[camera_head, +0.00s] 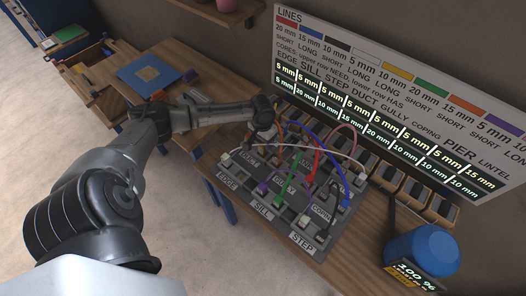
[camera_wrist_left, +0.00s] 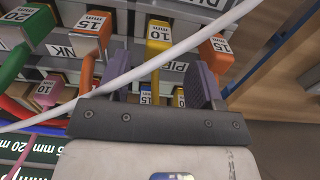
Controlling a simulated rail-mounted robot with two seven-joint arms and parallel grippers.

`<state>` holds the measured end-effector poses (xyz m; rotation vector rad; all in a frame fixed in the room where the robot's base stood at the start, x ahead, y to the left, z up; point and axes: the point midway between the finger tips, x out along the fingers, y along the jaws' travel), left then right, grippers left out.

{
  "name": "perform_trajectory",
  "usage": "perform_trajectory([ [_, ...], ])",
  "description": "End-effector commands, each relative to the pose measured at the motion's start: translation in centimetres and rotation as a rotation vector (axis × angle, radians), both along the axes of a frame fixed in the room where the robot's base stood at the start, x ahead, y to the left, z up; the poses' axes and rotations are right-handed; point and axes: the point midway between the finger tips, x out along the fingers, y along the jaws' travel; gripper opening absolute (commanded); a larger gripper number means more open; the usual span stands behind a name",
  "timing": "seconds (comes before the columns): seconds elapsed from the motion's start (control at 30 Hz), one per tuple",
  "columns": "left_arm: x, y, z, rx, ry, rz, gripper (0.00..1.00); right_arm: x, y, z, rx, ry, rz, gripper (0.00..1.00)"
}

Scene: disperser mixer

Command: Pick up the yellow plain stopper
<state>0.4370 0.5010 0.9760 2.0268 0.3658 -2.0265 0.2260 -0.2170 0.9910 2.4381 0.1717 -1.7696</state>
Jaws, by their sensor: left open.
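In the left wrist view, a yellow block with a 10 mm label (camera_wrist_left: 159,34) shows beyond my left gripper (camera_wrist_left: 160,82), with a yellow strip running down from it. A smaller yellow piece (camera_wrist_left: 180,97) sits lower, between the fingers. I cannot tell which of the two is the plain stopper. The gripper's two grey fingers are apart, one on each side of these pieces, and nothing is held. In the head view the left gripper (camera_head: 263,134) is over the back left of the grey board (camera_head: 252,203), where yellow pieces are hard to make out. My right gripper is not in view.
A white cable (camera_wrist_left: 155,65) crosses in front of the fingers. Orange blocks (camera_wrist_left: 90,32) (camera_wrist_left: 218,46) stand on both sides. A red cable (camera_head: 316,150) and a green cable (camera_head: 295,165) arch over the board. A sign (camera_head: 390,90) stands behind; a blue container (camera_head: 422,248) is right.

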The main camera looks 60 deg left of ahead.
Motion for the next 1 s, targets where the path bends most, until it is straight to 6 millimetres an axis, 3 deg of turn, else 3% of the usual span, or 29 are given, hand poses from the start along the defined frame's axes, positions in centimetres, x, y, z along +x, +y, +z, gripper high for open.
perform_trajectory([
  [0.27,0.0,-0.1,-1.5,-0.001,0.002,0.001,0.6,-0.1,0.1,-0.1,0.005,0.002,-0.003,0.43],
  [0.6,0.1,-0.2,-5.6,0.0,0.001,0.0,0.6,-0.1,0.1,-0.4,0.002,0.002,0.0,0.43],
  [0.93,0.1,-0.2,-6.0,0.001,-0.001,-0.002,0.6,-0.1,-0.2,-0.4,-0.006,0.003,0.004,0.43],
  [1.0,0.1,-0.2,-6.0,0.001,-0.001,-0.002,0.55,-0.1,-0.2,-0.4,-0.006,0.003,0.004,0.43],
])
